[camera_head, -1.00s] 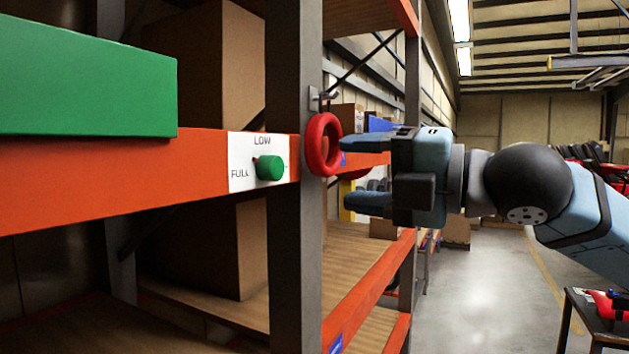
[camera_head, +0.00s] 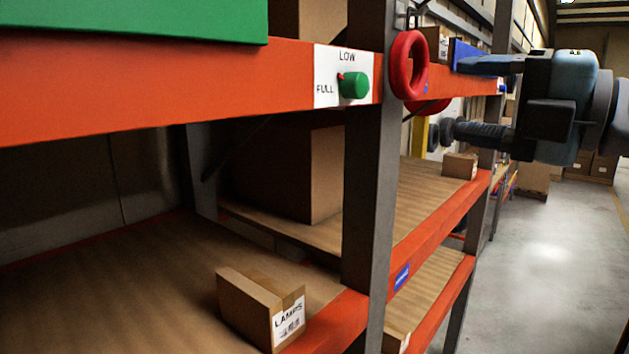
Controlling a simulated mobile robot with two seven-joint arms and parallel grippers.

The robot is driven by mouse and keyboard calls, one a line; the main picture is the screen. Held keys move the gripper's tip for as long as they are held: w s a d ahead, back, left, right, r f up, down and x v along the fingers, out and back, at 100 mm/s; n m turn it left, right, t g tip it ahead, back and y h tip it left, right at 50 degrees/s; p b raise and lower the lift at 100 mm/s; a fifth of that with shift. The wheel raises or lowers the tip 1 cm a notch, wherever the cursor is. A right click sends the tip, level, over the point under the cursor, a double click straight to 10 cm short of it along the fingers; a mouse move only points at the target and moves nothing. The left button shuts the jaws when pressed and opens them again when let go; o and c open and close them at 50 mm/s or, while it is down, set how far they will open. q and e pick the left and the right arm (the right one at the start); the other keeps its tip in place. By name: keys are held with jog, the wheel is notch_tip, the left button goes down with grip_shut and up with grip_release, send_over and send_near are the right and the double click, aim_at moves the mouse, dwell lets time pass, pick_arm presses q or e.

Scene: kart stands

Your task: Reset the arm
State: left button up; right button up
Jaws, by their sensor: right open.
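My right gripper (camera_head: 470,98) is at the upper right in the head view. Its two fingers point left and are spread wide, with nothing between them. A red ring (camera_head: 409,65) hangs on a hook on the grey shelf upright (camera_head: 370,200), to the left of the fingertips and apart from them. My left gripper does not show.
A green knob (camera_head: 354,86) sits on a white FULL/LOW plate on the orange beam (camera_head: 180,90). A green box (camera_head: 130,25) is above the beam. A carton marked LAMPS (camera_head: 262,308) stands on the lower shelf. The aisle floor (camera_head: 545,270) at the right is clear.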

jog(key=w+a+f+m, duration=0.35)
jog(key=w+f, duration=0.35)
jog(key=f, duration=0.3)
jog(key=w+f+m, duration=0.1)
jog(key=f+m, duration=0.3)
jog(key=f, duration=0.5)
jog(key=w+f+m+t+h, duration=0.1)
jog(key=f+m, duration=0.3)
jog(key=f, duration=0.5)
jog(key=w+a+f+m+h, duration=0.1)
jog(key=f+m, duration=0.3)
jog(key=f, duration=0.6)
jog(key=shift+w, duration=0.55)
jog(key=s+d+f+m+h, duration=0.1)
jog(key=s+f+m+h, duration=0.3)
jog(key=f, duration=0.7)
jog(key=s+d+f+m+h, duration=0.1)
jog(key=s+f+m, duration=0.35)
jog(key=f, duration=0.65)
jog(key=s+d+f+m+g+h, duration=0.2)
jog(key=s+f+m+h, duration=0.1)
jog(key=s+f, duration=1)
jog(key=shift+s+d+f+g, duration=0.2)
jog(key=shift+s+g, duration=0.1)
jog(key=shift+s, duration=0.75)
